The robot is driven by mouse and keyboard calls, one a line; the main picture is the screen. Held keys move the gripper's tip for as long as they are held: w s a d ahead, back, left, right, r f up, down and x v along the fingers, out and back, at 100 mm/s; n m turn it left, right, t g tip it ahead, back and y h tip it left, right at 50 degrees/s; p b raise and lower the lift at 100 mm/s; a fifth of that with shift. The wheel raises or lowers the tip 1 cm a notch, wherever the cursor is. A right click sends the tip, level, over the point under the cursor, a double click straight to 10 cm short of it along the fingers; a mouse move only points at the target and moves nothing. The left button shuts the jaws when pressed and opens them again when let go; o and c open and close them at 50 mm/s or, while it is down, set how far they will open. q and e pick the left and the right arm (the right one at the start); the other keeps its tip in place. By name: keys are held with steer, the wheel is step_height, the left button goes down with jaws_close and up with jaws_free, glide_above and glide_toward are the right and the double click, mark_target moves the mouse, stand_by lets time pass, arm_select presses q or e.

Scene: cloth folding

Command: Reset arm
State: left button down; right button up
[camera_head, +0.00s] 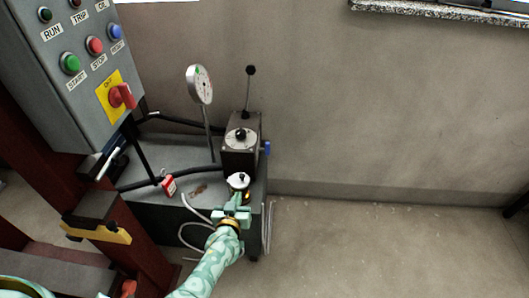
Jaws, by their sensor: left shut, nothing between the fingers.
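My left arm, with a pale green patterned sleeve, comes up from the bottom of the head view. Its gripper (236,203) is shut and empty. The fingers are just below a round white-topped cap (238,181) at the front of a dark machine cabinet (160,160). I cannot tell whether the fingers touch the cap or cabinet. My right gripper is out of view. No cloth is visible.
A grey control panel (62,60) with buttons and a red switch (120,96) stands at left. A dial gauge (200,85) and a dark box with a lever (240,140) rise from the cabinet. A thin hose (190,236) loops beside the gripper. The floor (390,245) at right is clear.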

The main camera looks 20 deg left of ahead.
arm_select(q)
steer(key=s+d+f+m+g+h, duration=0.2)
steer(key=s+f+g, duration=0.2)
steer(key=s+f, duration=0.45)
steer(key=s+d+f+m+g+h, duration=0.2)
steer(key=s+d+f+g, duration=0.1)
steer(key=s+f, duration=0.55)
steer(key=s+a+f+m+g, duration=0.1)
steer(key=s+f+g, duration=0.1)
steer(key=s, duration=0.9)
steer(key=s+a+f+m+g, duration=0.1)
steer(key=s+a+f+g, duration=0.1)
steer(key=s, duration=1)
steer(key=s+a+f+m+g, duration=0.1)
steer(key=s+f+g, duration=0.2)
steer(key=s, duration=0.9)
steer(key=shift+a+f+y, duration=0.2)
steer(key=shift+f+y, duration=0.2)
steer(key=shift+f, duration=0.4)
steer(key=shift+s, duration=0.2)
